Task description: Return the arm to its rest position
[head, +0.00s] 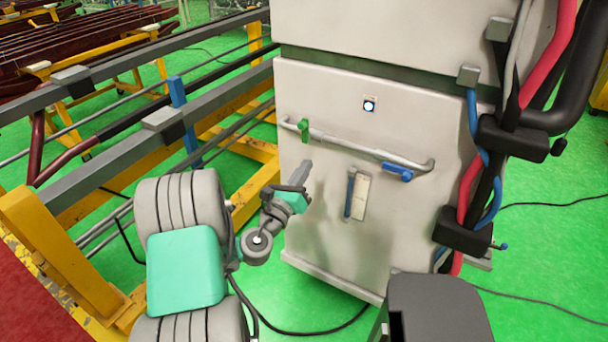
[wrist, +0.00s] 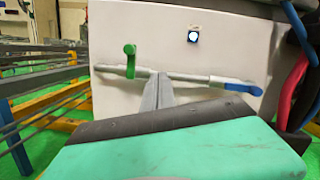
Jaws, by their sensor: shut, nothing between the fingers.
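My gripper (head: 303,172) is shut and empty at the end of my folded arm, in front of the light grey cabinet. In the wrist view its closed fingers (wrist: 158,94) point at the cabinet, beyond the teal wrist cover. In the head view the fingers are below the bar's left part. I cannot tell whether they touch the cabinet, though they look apart from it.
A yellow and grey frame with rails (head: 110,130) stands at the left. Red and blue cables (head: 468,190) run down the cabinet's right side. A round button (head: 369,105) and a slot with a blue handle (head: 350,194) are on the cabinet.

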